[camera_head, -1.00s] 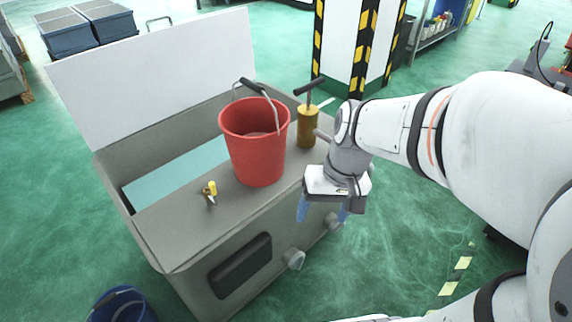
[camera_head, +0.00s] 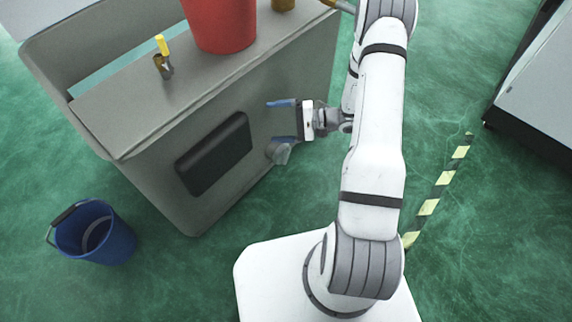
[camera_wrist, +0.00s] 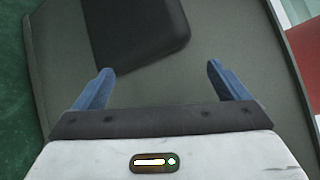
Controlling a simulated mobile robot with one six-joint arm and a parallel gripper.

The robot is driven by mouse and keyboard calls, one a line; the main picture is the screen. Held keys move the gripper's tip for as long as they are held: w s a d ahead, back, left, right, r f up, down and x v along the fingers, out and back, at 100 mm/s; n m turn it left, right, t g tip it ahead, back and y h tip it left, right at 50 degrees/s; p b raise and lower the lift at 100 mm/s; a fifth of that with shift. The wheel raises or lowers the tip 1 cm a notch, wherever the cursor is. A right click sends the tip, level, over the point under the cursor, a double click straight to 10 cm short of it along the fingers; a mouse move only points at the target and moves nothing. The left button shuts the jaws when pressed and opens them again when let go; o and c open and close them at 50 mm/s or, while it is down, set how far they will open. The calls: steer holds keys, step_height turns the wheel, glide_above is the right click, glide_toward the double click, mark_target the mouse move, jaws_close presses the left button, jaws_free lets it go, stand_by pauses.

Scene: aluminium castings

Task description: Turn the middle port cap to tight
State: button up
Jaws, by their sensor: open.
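One grey port cap (camera_head: 281,154) shows low on the front wall of the grey tank (camera_head: 145,165), right of a black panel (camera_head: 214,153). My gripper (camera_head: 272,121) is open and empty in front of this wall, its blue fingers spread. In the head view its lower finger lies just above the cap and may cover part of it. The gap between cap and finger cannot be judged. In the wrist view my gripper (camera_wrist: 160,70) faces bare wall and the panel's corner (camera_wrist: 138,30); no cap shows there. Whether the visible cap is the middle one cannot be told.
A red bucket (camera_head: 221,22) and a small yellow-handled tool (camera_head: 163,55) stand on the tank top. A blue bucket (camera_head: 98,236) stands on the green floor at lower left. A grey cabinet (camera_head: 535,85) is at right.

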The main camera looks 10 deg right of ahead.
steer(key=w+d+f+m+t+h+b, duration=0.1)
steer(key=d+f+m+t+b, duration=0.15)
steer(key=f, duration=0.65)
steer(key=w+d+f+m+t+h+b, duration=0.1)
steer(key=d+f+m+t+b, duration=0.2)
steer(key=f, duration=0.7)
steer(key=m+t+h+b, duration=0.2)
steer(key=t+h+b, duration=0.1)
steer(key=t, duration=0.2)
glide_toward(286, 157)
steer(key=x, duration=0.3)
steer(key=b+x, duration=0.1)
steer(key=x, duration=0.1)
steer(key=b+x, duration=0.1)
steer(key=x, duration=0.2)
steer(key=b+x, duration=0.1)
steer(key=x, duration=0.1)
steer(key=shift+w+f, duration=0.35)
steer(key=shift+f, duration=0.05)
steer(key=shift+c, duration=0.3)
steer(key=c, duration=0.6)
steer(key=shift+c, duration=0.2)
